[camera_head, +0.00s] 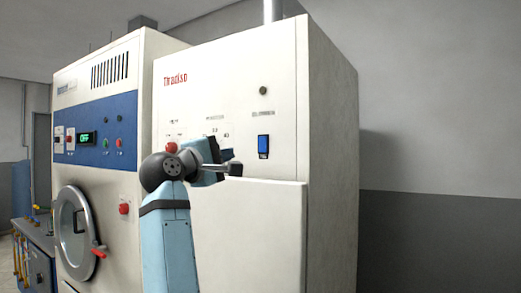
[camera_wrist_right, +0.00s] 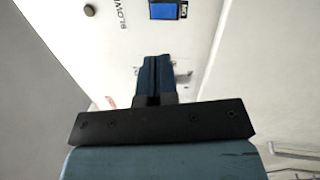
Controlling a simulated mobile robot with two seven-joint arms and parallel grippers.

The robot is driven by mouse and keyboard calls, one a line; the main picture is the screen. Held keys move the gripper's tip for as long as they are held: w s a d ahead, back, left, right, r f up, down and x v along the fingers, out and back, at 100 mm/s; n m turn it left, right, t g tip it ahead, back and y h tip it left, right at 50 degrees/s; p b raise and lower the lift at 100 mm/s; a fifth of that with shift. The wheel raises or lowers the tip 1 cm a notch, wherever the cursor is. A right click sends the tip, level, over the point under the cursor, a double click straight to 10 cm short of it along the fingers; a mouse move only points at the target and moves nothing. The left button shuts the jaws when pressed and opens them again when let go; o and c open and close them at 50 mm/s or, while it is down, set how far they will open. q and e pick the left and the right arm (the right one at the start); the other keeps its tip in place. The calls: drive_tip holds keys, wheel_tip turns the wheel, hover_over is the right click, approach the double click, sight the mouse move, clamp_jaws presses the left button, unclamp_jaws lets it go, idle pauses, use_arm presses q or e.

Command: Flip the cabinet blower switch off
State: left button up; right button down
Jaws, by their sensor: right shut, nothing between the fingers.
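The blower switch is a blue rocker in a dark frame (camera_head: 263,144) on the front of the white cabinet (camera_head: 282,105). In the right wrist view the blue switch (camera_wrist_right: 163,11) shows at the top edge, with part of a "BLOW..." label to its left and a small dark-and-white marking at its right end. I cannot tell which way the rocker is tipped. My right gripper (camera_head: 237,169) is shut and empty, below and left of the switch in the head view. Its closed fingers (camera_wrist_right: 157,61) point toward the switch in the wrist view, apart from it. My left gripper is not in view.
A round dark knob (camera_head: 263,90) sits above the switch. The panel's lower part juts out as a ledge (camera_head: 270,181). A white and blue machine with a round door (camera_head: 75,233) and a red button (camera_head: 124,208) stands at left. Right of the cabinet is open room.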

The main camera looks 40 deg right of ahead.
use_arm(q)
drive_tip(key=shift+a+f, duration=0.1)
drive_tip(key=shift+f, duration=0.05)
use_arm(e)
drive_tip(key=shift+s+a+r+m+y, duration=0.1)
drive_tip(key=shift+a+r+m+y, duration=0.05)
drive_tip(key=shift+r+m+y, duration=0.2)
drive_tip(key=shift+s+a+r+m+y, duration=0.15)
drive_tip(key=shift+r+m, duration=0.1)
drive_tip(key=shift+r, duration=0.2)
drive_tip(key=shift+w+d, duration=0.1)
drive_tip(key=shift+d, duration=0.05)
drive_tip(key=p, duration=0.2)
approach(263, 140)
drive_tip(key=x, duration=0.6)
drive_tip(key=shift+w+d, duration=0.1)
drive_tip(key=shift+d, duration=0.1)
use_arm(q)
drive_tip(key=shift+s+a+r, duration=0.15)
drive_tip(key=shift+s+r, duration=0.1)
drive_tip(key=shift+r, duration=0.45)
use_arm(e)
drive_tip(key=shift+w+d, duration=0.25)
drive_tip(key=shift+d, duration=0.25)
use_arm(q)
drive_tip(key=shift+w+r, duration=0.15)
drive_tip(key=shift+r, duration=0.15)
use_arm(e)
drive_tip(key=shift+d, duration=0.1)
